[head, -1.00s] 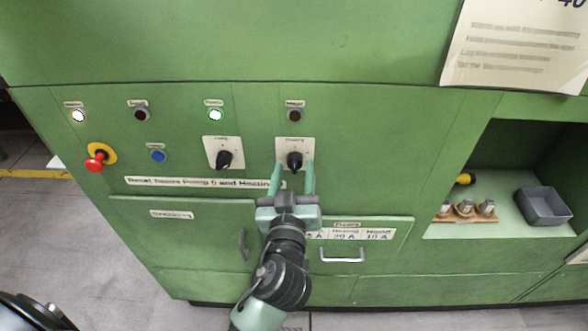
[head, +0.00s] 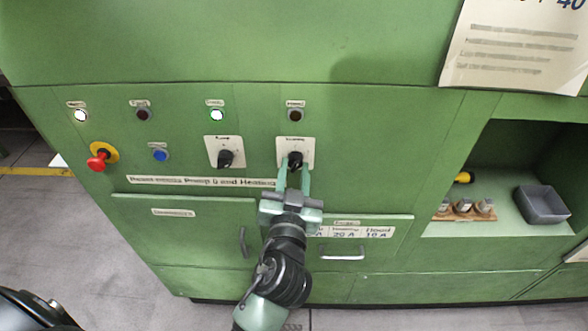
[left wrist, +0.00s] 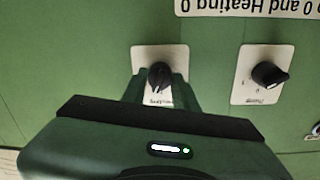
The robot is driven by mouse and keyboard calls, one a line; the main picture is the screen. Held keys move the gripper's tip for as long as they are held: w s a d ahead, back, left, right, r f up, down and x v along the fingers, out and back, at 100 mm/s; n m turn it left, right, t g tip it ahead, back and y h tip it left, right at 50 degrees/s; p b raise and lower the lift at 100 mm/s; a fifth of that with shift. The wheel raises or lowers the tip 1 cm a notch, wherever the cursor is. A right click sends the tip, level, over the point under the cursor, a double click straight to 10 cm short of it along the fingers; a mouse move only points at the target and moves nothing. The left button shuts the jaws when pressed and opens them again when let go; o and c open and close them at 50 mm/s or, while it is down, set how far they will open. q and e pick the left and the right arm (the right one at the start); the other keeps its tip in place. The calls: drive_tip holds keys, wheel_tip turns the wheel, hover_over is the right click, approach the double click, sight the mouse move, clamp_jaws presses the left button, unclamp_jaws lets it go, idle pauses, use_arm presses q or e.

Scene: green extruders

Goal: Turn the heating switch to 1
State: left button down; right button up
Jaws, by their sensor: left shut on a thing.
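The heating switch (head: 295,160) is a black rotary knob on a white plate (head: 309,150), the right one of two such switches on the green panel. My left gripper (head: 294,172) reaches up to it from below, its two green fingers closed around the knob. In the left wrist view the heating switch (left wrist: 160,76) shows upside down, with the gripper fingers (left wrist: 162,90) on both sides of it. The fingers hide part of the plate's marks, so I cannot read the knob's setting. My right gripper is not in view.
The pump switch (head: 225,159) sits to the left; it also shows in the left wrist view (left wrist: 268,74). A red emergency button (head: 98,161), a blue button (head: 160,155) and several lamps are on the panel. Drawer handles (head: 343,253) stick out below. An open recess holds a grey bin (head: 541,205).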

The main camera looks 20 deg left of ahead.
use_arm(q)
drive_tip(key=m+p, duration=0.1)
drive_tip(key=m, duration=0.1)
drive_tip(key=m+p, duration=0.1)
drive_tip(key=m, duration=0.2)
drive_tip(key=shift+r+m, duration=0.2)
drive_tip(key=shift+m, duration=0.1)
drive_tip(key=shift+m+y, duration=0.3)
drive_tip(key=shift+m, duration=0.5)
drive_tip(key=c, duration=1.4)
unclamp_jaws()
drive_tip(key=o, duration=0.3)
drive_tip(key=shift+w+a+f, duration=0.1)
drive_tip(key=shift+w+f, duration=0.05)
